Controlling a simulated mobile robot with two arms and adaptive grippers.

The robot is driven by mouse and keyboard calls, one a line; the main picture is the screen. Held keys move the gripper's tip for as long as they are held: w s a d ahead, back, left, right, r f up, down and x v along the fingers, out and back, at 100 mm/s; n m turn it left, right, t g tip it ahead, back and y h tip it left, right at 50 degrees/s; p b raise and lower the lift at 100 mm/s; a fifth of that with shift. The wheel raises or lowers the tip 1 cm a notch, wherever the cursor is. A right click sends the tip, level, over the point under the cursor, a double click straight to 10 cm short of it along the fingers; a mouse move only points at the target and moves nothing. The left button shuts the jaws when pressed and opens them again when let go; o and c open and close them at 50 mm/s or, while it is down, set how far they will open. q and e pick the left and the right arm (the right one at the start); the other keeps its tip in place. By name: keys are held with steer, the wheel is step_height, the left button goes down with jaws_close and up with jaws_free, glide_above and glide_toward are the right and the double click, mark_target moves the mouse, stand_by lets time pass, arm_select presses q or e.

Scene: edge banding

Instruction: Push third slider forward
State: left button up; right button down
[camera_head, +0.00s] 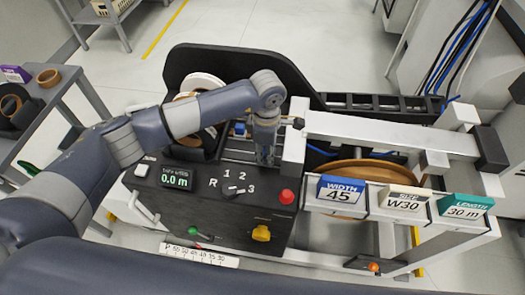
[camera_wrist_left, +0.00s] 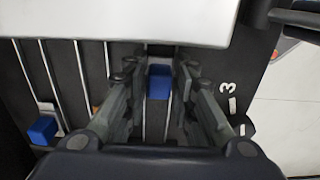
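My left gripper (camera_head: 265,153) points down at the black machine panel, behind the dial marked 1, 2 and 3. In the left wrist view, the left gripper (camera_wrist_left: 160,78) is open. Its two fingers stand on either side of a blue slider (camera_wrist_left: 159,82), with small gaps seeming to show beside it. A second blue slider (camera_wrist_left: 43,130) sits in another slot at the left of that view. In the head view a blue piece (camera_head: 239,129) shows just left of the gripper. I cannot tell the sliders' numbers. My right gripper is out of view.
The panel carries a display (camera_head: 176,177), a rotary dial (camera_head: 234,190), a red button (camera_head: 287,197) and a yellow knob (camera_head: 261,233). Right of the gripper are a white frame bar (camera_head: 390,135) and the blue WIDTH 45 sign (camera_head: 340,190). A pale block (camera_wrist_left: 120,22) spans the wrist view's top.

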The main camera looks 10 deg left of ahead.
arm_select(q)
steer(key=shift+o, duration=0.6)
steer(key=shift+d, duration=0.15)
steer(key=shift+r, duration=0.15)
step_height(320, 180, up, 12)
